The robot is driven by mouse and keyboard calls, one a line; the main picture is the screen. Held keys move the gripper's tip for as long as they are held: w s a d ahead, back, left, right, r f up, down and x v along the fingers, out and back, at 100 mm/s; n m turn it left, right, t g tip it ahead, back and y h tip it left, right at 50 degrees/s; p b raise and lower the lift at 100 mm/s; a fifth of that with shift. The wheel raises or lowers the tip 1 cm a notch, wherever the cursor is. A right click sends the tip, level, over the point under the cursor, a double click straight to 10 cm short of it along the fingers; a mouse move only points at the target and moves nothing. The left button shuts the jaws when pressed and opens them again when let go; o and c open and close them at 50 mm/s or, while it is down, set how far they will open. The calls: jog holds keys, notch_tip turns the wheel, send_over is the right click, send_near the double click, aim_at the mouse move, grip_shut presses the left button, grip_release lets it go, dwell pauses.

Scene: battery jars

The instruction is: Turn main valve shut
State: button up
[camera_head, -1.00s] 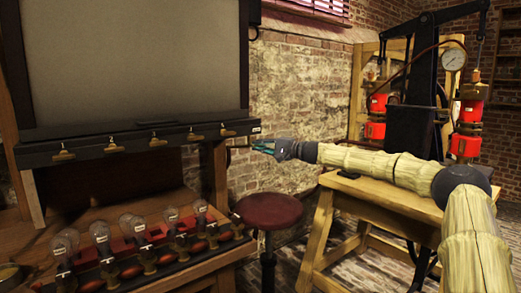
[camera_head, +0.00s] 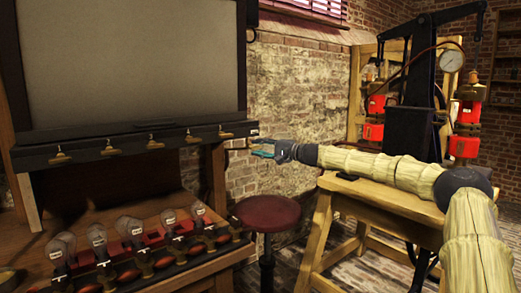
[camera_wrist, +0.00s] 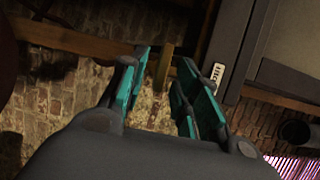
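A dark bar (camera_head: 100,144) with several small brass taps runs below the large grey panel. A small white label (camera_head: 254,133) sits at its right end, and also shows in the wrist view (camera_wrist: 217,73). A brass lever (camera_wrist: 164,67), perhaps the main valve, sticks out near the label. My gripper (camera_head: 254,148) is just right of the bar's end. In the wrist view my gripper (camera_wrist: 163,57) has its teal-padded fingers apart, with the lever showing between the tips. I cannot tell whether they touch it.
Below the bar, several glass bulbs (camera_head: 131,230) stand on the wooden bench. A red round stool (camera_head: 267,213) stands beside it. A wooden table (camera_head: 385,194) with a black pump frame and red jars (camera_head: 467,112) is on the right. A brick wall (camera_head: 295,90) is behind.

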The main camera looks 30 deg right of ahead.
jog(key=v, duration=1.1)
jog(key=shift+s+d, duration=0.2)
jog(key=shift+d, duration=0.1)
jog(key=shift+f, duration=0.1)
jog(key=shift+a, duration=0.15)
